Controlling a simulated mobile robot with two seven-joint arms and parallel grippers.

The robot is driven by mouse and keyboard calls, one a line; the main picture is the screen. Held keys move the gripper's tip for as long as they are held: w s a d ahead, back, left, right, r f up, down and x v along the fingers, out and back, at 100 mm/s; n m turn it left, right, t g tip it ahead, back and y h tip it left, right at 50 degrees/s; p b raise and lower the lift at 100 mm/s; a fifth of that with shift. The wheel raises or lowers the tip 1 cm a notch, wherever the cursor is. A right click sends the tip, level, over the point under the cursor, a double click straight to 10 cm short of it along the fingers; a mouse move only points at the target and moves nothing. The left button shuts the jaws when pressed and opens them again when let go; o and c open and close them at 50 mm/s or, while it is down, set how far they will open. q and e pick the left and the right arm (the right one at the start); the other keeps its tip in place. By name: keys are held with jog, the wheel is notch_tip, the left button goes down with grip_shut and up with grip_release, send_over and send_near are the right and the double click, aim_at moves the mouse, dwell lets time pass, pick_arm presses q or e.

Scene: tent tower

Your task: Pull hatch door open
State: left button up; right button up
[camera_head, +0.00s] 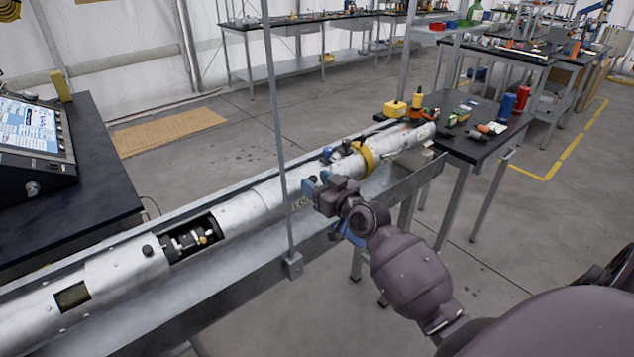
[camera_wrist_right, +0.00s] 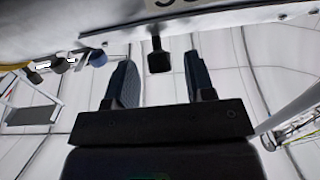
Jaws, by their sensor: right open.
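A long silver tube (camera_head: 255,205) lies in a metal trough in the head view. My right gripper (camera_head: 314,184) is at the tube's near side, left of a yellow ring (camera_head: 363,158). In the right wrist view my open right gripper (camera_wrist_right: 158,60) has a small dark knob (camera_wrist_right: 158,56) on a short stem between its two fingers, with visible gaps on both sides. The stem comes from the pale tube surface (camera_wrist_right: 110,20) above. The knob is hidden in the head view, and I cannot make out the hatch door's outline. My left gripper is not in view.
A thin vertical post (camera_head: 278,120) stands in front of the tube. The trough (camera_head: 240,280) has a raised near edge below my gripper. A black table (camera_head: 90,180) with a console is at left. A cluttered black table (camera_head: 478,145) stands at right.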

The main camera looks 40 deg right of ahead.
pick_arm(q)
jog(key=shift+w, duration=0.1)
pick_arm(e)
jog(key=shift+w, duration=0.2)
grip_shut()
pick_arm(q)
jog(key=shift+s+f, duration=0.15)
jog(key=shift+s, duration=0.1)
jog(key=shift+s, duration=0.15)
pick_arm(e)
jog(key=shift+r, duration=0.1)
